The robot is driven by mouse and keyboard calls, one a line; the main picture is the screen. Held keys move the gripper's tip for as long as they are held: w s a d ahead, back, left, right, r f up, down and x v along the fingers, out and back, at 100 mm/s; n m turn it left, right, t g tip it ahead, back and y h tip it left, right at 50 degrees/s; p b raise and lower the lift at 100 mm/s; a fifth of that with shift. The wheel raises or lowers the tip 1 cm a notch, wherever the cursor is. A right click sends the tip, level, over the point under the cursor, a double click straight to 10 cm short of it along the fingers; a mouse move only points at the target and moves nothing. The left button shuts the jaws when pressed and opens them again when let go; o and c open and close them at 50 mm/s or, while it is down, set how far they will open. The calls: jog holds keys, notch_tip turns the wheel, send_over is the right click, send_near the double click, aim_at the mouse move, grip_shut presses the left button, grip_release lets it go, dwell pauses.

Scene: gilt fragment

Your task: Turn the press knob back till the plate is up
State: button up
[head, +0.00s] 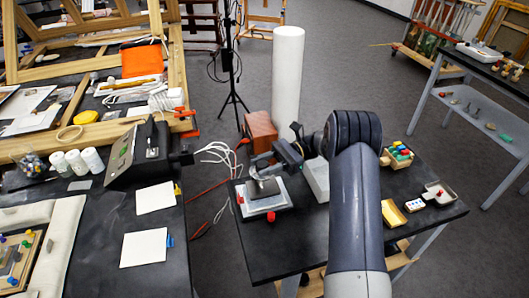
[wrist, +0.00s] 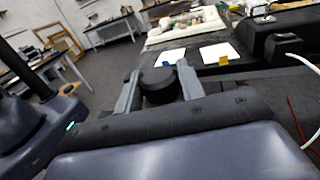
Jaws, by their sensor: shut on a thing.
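My gripper (head: 262,165) is over the small press (head: 282,199) on the dark table at the centre of the head view. The press has a pale base with a dark upper part (head: 264,188). In the wrist view my gripper (wrist: 158,76) has its two grey fingers on either side of a dark round knob (wrist: 158,87), shut on it. In the head view the knob is hidden by the gripper. I cannot tell how high the press plate stands.
A pale block (head: 316,180) stands right of the press, close to my arm. A reddish-brown box (head: 260,131) and a tall white column (head: 287,75) stand behind. Small trays (head: 394,213) lie at the right. Loose cables (head: 218,155) hang at the left.

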jog(key=shift+w+a+r+p, duration=0.15)
jog(key=shift+r+p, duration=0.2)
jog(key=shift+p, duration=0.65)
jog(key=shift+f, duration=0.25)
jog(key=o, duration=0.8)
jog(key=shift+a, duration=0.1)
jog(key=shift+o, duration=0.7)
jog(key=shift+s+f, duration=0.1)
jog(key=shift+s, duration=0.1)
jog(key=b, duration=0.3)
jog(key=shift+w+f, duration=0.2)
jog(key=shift+f, duration=0.1)
jog(key=t+b, duration=0.1)
jog(key=b, duration=0.6)
jog(key=shift+w+m, duration=0.25)
jog(key=shift+m, duration=0.05)
jog(key=m+t+y+b, duration=0.1)
jog(key=b, duration=0.9)
jog(key=shift+s, duration=0.4)
jog(key=t+b, duration=0.2)
jog(key=b, duration=0.1)
jog(key=shift+s+m, duration=0.1)
jog(key=shift+m, duration=0.3)
